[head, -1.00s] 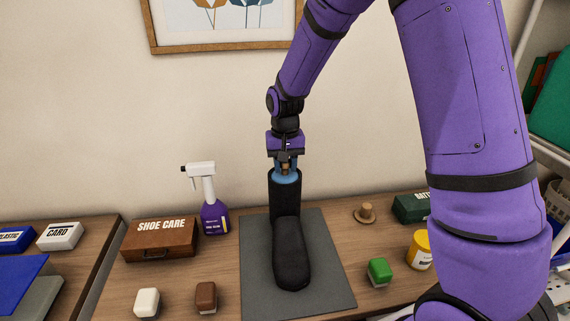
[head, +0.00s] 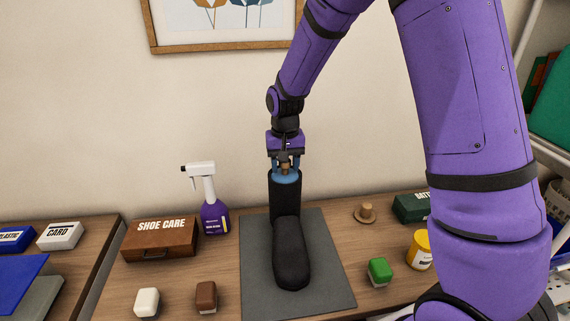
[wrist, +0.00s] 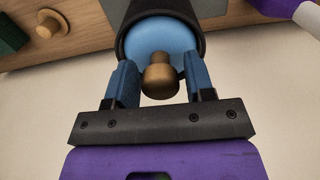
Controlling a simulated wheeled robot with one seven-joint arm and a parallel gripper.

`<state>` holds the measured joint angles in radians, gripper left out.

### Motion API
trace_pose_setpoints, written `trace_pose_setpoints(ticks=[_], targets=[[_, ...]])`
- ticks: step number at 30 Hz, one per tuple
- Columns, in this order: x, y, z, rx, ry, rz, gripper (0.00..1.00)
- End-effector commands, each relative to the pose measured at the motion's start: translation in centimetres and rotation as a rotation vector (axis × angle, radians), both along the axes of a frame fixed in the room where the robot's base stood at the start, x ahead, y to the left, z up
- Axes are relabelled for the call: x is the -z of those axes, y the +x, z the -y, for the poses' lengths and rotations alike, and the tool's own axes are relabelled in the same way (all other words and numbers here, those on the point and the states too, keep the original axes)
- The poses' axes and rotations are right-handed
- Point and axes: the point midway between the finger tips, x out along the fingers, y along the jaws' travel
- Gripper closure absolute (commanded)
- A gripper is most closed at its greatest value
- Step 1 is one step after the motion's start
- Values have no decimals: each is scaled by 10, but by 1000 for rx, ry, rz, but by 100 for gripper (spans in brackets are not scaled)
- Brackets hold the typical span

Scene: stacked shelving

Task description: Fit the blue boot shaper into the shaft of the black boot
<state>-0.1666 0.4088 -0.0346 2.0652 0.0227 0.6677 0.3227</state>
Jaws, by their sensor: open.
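The black boot (head: 291,255) stands upright on a grey mat (head: 330,262), toe towards me. The blue boot shaper (head: 287,176) is inside the boot's shaft, with only its blue top and brown knob (head: 285,168) showing at the opening. In the wrist view the blue top (wrist: 160,40) sits within the dark shaft rim (wrist: 125,48), and the knob (wrist: 160,78) points towards my gripper. My gripper (head: 285,163) is directly above the shaft. Its blue fingers (wrist: 160,80) are open, one on each side of the knob with gaps between. How deep the shaper reaches is hidden.
A brown shoe care box (head: 160,239) and a purple spray bottle (head: 214,216) stand left of the mat. A tan knob-like piece (head: 365,213) and yellow jar (head: 420,250) are right.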

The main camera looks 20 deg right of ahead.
Motion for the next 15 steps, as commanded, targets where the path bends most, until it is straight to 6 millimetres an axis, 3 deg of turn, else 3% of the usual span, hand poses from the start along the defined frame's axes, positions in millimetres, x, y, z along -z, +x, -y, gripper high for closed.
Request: trace_pose_setpoints(ticks=[15], targets=[[-12, 0, 0, 0, 1, 2, 51]])
